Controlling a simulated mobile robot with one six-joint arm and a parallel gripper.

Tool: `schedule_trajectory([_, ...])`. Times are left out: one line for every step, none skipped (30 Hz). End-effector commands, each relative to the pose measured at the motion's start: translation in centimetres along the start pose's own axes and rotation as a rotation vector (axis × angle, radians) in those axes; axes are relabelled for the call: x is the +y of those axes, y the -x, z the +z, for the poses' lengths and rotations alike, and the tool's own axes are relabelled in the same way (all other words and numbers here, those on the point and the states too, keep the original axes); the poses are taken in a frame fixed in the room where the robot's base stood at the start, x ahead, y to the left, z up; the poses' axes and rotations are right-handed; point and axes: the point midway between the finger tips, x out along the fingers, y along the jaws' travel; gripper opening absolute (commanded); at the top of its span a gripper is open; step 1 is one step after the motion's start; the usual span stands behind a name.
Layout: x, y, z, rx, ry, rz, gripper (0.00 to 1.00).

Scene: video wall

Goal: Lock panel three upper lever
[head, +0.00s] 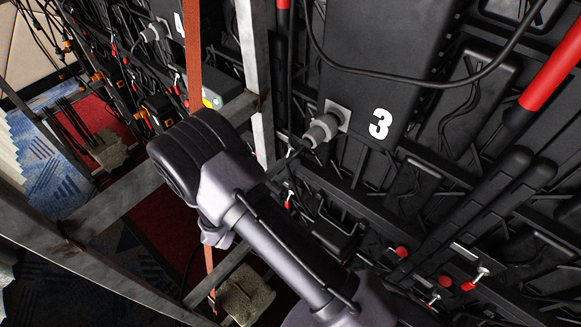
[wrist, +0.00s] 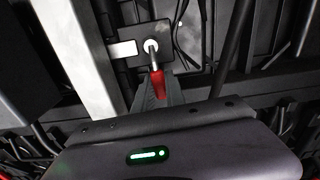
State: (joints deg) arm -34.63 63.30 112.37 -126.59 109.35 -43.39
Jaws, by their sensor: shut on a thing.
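The panel marked 3 (head: 352,75) fills the upper right of the head view. In the wrist view a lever with a red grip (wrist: 158,84) and a bare metal shaft points down toward me from a dark square plate (wrist: 130,50). My gripper (wrist: 157,94) is shut on the red grip, its dark fingers mostly hidden by the gripper body. In the head view my arm crosses the middle, and my fingers and the held lever are hidden behind it. Whether this is the upper lever cannot be told from these views.
A grey metal upright (head: 252,75) and an orange strap (head: 194,55) stand close to my wrist. Black cables hang across the panel backs. Other red-tipped levers (head: 474,281) sit at the lower right. A pale beam (wrist: 78,50) runs left of the lever in the wrist view.

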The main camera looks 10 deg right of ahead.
Motion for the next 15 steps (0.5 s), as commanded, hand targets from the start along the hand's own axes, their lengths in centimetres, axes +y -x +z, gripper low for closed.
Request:
schedule_trajectory([0.07,0.02,-0.19,0.001,-0.016,0.0,0.0])
schedule_trajectory([0.12,0.02,-0.18,0.001,-0.025,0.0,0.0])
schedule_trajectory([0.18,0.01,-0.17,0.001,-0.037,0.0,0.0])
schedule_trajectory([0.22,0.02,-0.15,0.001,-0.045,0.0,0.0])
schedule_trajectory([0.25,0.01,-0.14,0.001,-0.053,0.0,0.0])
schedule_trajectory([0.29,0.01,-0.12,0.001,-0.06,0.0,0.0])
schedule_trajectory([0.31,0.02,-0.11,0.001,-0.065,0.0,0.0])
schedule_trajectory([0.33,0.01,-0.1,0.001,-0.069,0.0,0.0])
schedule_trajectory([0.35,0.01,-0.09,0.001,-0.073,0.0,0.0])
schedule_trajectory([0.36,0.01,-0.08,0.001,-0.076,0.0,0.0])
schedule_trajectory([0.37,0.01,-0.07,0.001,-0.078,0.0,0.0])
schedule_trajectory([0.39,0.01,-0.06,0.001,-0.081,0.0,0.0])
schedule_trajectory([0.39,0.01,-0.05,0.001,-0.082,0.0,0.0])
schedule_trajectory([0.4,0.01,-0.05,0.001,-0.083,0.0,0.0])
schedule_trajectory([0.4,0.01,-0.04,0.001,-0.083,0.0,0.0])
